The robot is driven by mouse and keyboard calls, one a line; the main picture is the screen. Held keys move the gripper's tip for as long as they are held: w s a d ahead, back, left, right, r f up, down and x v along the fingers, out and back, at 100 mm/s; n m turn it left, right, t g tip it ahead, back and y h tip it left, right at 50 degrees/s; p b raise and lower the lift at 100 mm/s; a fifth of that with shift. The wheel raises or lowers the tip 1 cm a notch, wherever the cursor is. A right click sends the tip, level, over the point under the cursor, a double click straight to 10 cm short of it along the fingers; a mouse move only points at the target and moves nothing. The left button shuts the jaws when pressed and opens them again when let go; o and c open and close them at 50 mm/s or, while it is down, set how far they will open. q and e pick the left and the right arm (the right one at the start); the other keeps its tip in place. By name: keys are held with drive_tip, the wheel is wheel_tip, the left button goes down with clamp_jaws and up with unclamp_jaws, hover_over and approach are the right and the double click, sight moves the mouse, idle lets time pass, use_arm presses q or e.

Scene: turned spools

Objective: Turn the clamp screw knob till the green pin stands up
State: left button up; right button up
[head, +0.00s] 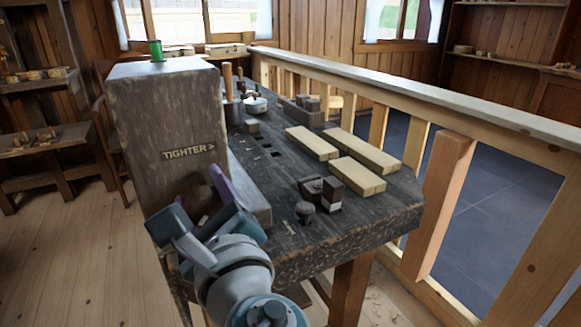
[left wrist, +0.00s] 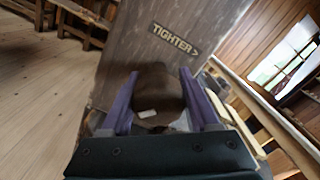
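The grey-brown clamp block (head: 165,110) stands at the left end of the workbench, with a "TIGHTER >" label on its near face. A short green pin (head: 156,50) stands upright on top of the block. The brown clamp screw knob (left wrist: 157,92) is below the label, between the purple fingers in the left wrist view. My left gripper (head: 210,202) is at the block's near face, with a finger against each side of the knob and no clear gap. In the head view my fingers hide much of the knob. My right gripper is not in view.
The dark workbench (head: 290,240) carries pale wooden bars (head: 355,175), small dark blocks (head: 322,190) and a wooden-handled tool (head: 228,80). A wooden railing (head: 400,95) runs along its far right side. Open plank floor (head: 70,250) lies to the left.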

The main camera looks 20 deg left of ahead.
use_arm(q)
drive_tip(key=shift+o, duration=1.4)
drive_tip(key=shift+s+d, duration=0.1)
drive_tip(key=shift+d, duration=0.1)
drive_tip(key=shift+o, duration=0.6)
drive_tip(key=shift+a, duration=0.1)
drive_tip(key=shift+f, duration=0.1)
drive_tip(key=v, duration=1)
